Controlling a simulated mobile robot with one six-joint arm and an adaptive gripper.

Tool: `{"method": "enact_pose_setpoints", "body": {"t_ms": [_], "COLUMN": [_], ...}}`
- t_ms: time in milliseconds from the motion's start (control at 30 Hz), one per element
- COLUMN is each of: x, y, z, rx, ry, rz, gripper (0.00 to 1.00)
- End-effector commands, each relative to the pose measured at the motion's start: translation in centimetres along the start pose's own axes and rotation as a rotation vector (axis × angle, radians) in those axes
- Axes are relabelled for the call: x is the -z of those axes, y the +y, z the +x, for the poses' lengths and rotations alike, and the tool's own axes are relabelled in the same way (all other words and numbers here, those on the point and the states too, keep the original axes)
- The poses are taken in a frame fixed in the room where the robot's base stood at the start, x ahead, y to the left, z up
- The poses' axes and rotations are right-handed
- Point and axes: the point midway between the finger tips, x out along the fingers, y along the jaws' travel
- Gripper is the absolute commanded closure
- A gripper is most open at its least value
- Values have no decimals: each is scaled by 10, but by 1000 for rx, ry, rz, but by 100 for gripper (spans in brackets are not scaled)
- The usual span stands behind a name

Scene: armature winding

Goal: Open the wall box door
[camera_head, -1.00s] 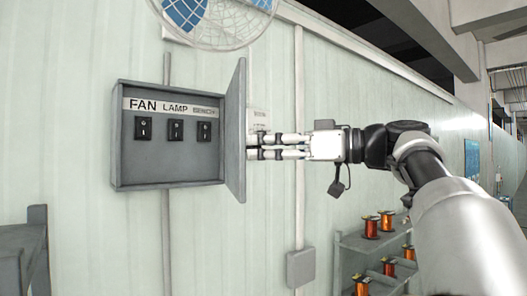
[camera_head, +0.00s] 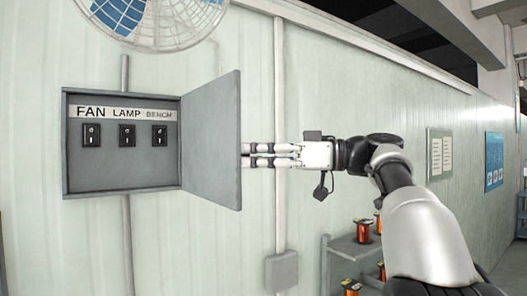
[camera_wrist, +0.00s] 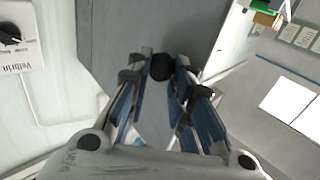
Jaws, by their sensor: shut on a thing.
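The grey wall box (camera_head: 122,180) is on the wall at the left of the head view. Its door (camera_head: 210,140) is hinged on the right and stands wide open, swung out to the right. Inside, three black switches show under a label reading FAN, LAMP, BENCH. My gripper (camera_head: 246,155) is at the door's free edge, coming from the right. In the wrist view my gripper (camera_wrist: 162,62) is shut on a round black knob (camera_wrist: 161,67) on the grey door (camera_wrist: 115,35). The knob is hidden in the head view.
A round fan (camera_head: 150,20) hangs above the box. A grey shelf (camera_head: 350,245) with copper spools stands at lower right. A small grey box (camera_head: 281,271) and conduit (camera_head: 279,110) are on the wall. A white dial unit (camera_wrist: 20,38) shows in the wrist view.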

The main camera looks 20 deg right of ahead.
Motion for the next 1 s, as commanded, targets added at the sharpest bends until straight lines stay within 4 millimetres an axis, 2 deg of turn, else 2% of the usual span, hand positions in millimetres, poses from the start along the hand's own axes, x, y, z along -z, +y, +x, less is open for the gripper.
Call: {"method": "enact_pose_setpoints", "body": {"t_ms": [267,300,633,1000], "x": [4,4,1,-1], "y": [0,0,2,3], "z": [4,4,3,2], "rx": [0,-1,-4,-6], "ry": [11,11,7,3], "rz": [-4,-4,0,3], "gripper": [100,77,55,55]}}
